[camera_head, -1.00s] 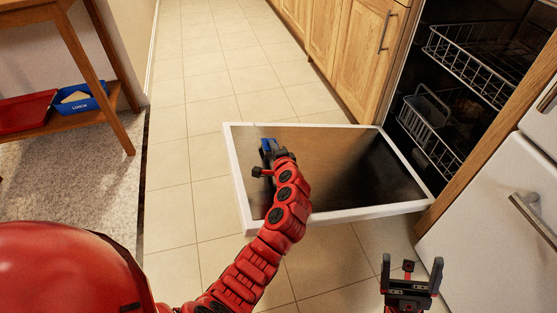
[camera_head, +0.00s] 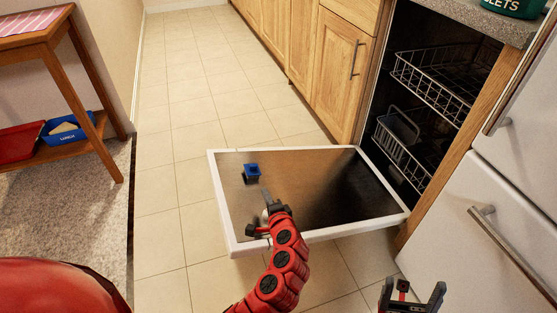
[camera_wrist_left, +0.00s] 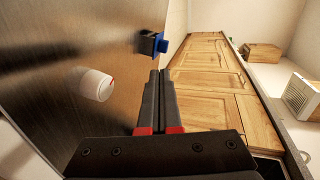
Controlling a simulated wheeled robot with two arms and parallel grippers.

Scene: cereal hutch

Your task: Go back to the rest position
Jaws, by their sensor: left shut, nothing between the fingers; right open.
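My left gripper (camera_head: 266,194) is above the open dishwasher door (camera_head: 330,190). Its two fingers are together with nothing between them, as the left wrist view (camera_wrist_left: 160,78) also shows. A small blue and dark object (camera_head: 251,171) is on the door's inner face, ahead of the fingertips and apart from them. It also shows in the left wrist view (camera_wrist_left: 153,44). A white cup-like thing (camera_wrist_left: 92,84) is beside the fingers in that view; in the head view my gripper mostly hides it. My right gripper (camera_head: 412,296) is open and empty at the bottom right.
A dishwasher with wire racks (camera_head: 432,85) stands open at the right, beside a white fridge (camera_head: 490,190). Wooden cabinets (camera_head: 340,70) run along the back. A wooden table (camera_head: 50,50) with red (camera_head: 20,143) and blue (camera_head: 66,129) bins stands left. Tiled floor (camera_head: 170,215) is clear.

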